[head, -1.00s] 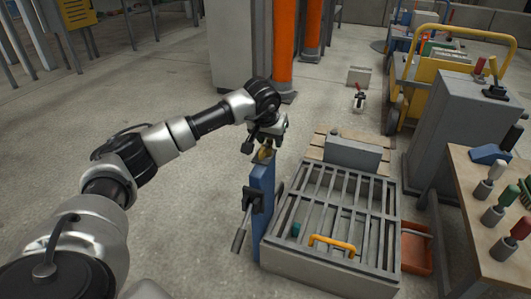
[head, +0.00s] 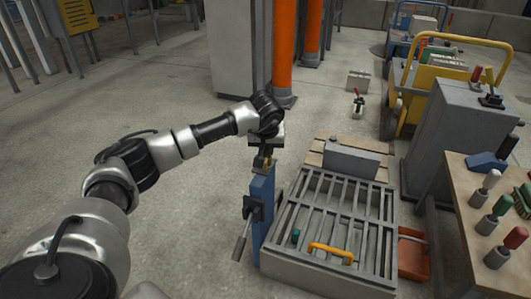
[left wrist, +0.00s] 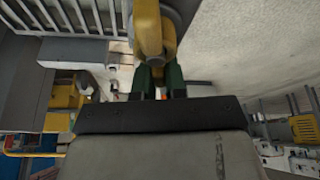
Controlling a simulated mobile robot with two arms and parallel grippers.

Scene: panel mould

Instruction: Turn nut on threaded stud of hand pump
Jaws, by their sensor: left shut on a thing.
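The hand pump is a blue upright post (head: 262,205) in the middle of the head view, with a dark lever on its left side. The brass-coloured nut (head: 261,163) sits at the top of the post; the thread of the stud is not visible. My left gripper (head: 264,153) points down over the post's top and is shut on the nut. In the left wrist view, the dark green fingers (left wrist: 159,82) are on either side of a brass-yellow part (left wrist: 149,35), whose contact area is partly hidden. My right gripper is not in view.
A grey grated box (head: 295,262) with a yellow handle (head: 331,250) stands right of the pump. An orange bin (head: 412,257) and a workbench (head: 470,215) with several coloured-handled tools are farther right. Orange pipes (head: 285,45) rise behind. Floor at left is clear.

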